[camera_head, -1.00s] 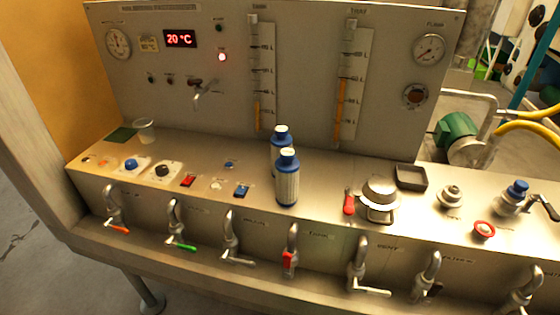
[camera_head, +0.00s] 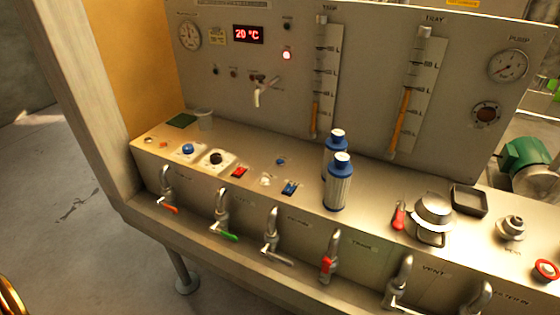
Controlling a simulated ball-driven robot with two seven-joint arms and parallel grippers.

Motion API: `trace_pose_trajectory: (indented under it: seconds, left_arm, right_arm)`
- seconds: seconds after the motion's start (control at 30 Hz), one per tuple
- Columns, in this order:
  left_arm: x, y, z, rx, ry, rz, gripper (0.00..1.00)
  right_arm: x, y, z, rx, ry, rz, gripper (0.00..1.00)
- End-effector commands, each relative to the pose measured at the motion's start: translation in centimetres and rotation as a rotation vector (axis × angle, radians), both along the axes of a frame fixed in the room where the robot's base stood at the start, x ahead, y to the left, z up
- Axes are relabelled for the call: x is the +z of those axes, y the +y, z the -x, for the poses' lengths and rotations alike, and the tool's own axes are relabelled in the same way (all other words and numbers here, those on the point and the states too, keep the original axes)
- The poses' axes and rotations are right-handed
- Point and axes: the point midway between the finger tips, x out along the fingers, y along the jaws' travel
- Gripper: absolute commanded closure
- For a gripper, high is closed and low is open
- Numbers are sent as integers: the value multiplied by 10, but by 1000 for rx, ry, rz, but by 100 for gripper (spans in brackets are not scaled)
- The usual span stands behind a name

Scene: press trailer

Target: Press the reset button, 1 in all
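No label that reads as reset is legible, so I cannot tell which control is the reset button. On the steel deck (camera_head: 330,225) at the left are a round blue button (camera_head: 188,148) and a round black button (camera_head: 215,158), each on a pale plate.
Two blue-capped bottles (camera_head: 338,185) stand mid-deck. Several taps with levers (camera_head: 222,215) line the front edge. The upright panel has a temperature display (camera_head: 248,34) and gauges. Open floor (camera_head: 75,190) lies left.

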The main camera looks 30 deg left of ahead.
Motion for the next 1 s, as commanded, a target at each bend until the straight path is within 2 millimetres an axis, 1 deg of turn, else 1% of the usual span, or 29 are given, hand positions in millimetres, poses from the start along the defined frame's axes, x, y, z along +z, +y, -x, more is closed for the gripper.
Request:
trace_pose_trajectory:
  seconds: [0.03, 0.07, 0.1, 1.0]
  left_arm:
    - [0, 0, 0, 0, 0, 0, 80]
    - [0, 0, 0, 0, 0, 0, 89]
    - [0, 0, 0, 0, 0, 0, 100]
    - [0, 0, 0, 1, 0, 0, 100]
  right_arm:
    - [0, 0, 0, 0, 0, 0, 100]
    - [0, 0, 0, 0, 0, 0, 100]
    - [0, 0, 0, 0, 0, 0, 100]
    - [0, -1, 0, 0, 1, 1, 100]
